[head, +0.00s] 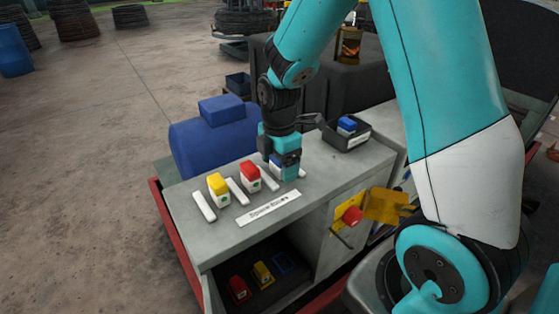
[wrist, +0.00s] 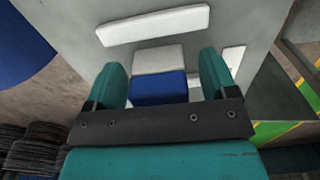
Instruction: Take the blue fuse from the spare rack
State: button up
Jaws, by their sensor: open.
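The spare rack is a row of white strips on the grey cabinet top, with a label (head: 268,208) in front. The blue fuse, with a white part and a blue part, shows in the wrist view (wrist: 158,90); in the head view my gripper mostly hides it. My gripper (head: 281,167) points down at the right end of the row. In the wrist view my gripper (wrist: 163,74) is open, with one finger on each side of the fuse and visible gaps. Whether the fingertips are low enough around it I cannot tell.
A yellow fuse (head: 218,184) and a red fuse (head: 250,174) stand to the left in the row. A dark tray (head: 361,138) with a blue-topped piece lies at right. Below, an open compartment holds red (head: 238,288) and yellow (head: 263,273) fuses beside a blue-outlined slot (head: 285,262).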

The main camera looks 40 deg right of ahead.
jog(key=c, duration=1)
